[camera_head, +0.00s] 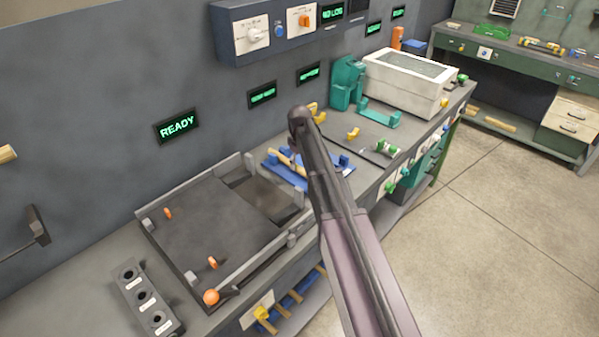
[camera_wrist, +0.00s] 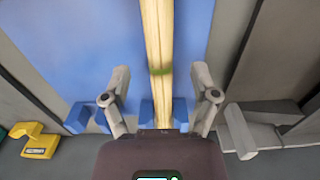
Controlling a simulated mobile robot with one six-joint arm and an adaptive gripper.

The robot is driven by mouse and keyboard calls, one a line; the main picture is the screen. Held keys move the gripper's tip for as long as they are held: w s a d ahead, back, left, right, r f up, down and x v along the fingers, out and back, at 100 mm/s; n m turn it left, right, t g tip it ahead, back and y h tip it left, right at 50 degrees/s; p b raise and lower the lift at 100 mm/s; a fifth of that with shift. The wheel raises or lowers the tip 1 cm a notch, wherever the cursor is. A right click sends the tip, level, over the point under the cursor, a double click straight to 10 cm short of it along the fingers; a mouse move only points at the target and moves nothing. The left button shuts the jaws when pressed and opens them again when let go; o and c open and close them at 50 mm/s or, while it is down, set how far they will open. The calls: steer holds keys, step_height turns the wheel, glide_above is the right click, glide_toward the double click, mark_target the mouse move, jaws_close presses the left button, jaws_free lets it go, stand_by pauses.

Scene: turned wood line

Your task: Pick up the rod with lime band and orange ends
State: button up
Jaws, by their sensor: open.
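The rod lies over a blue tray (camera_wrist: 75,45). In the head view, part of a pale rod (camera_head: 287,160) shows on the blue tray (camera_head: 291,178), mostly hidden behind my arm.
A dark framed bed (camera_head: 200,235) with orange knobs is left of the tray. A block with several holes (camera_head: 147,300) stands at the front left. A teal machine (camera_head: 347,83) and white box (camera_head: 405,80) stand further along the bench. A yellow piece (camera_wrist: 40,143) lies left in the wrist view.

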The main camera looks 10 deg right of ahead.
steer(key=shift+f+b, duration=1.05)
steer(key=shift+f, duration=0.3)
jaws_close()
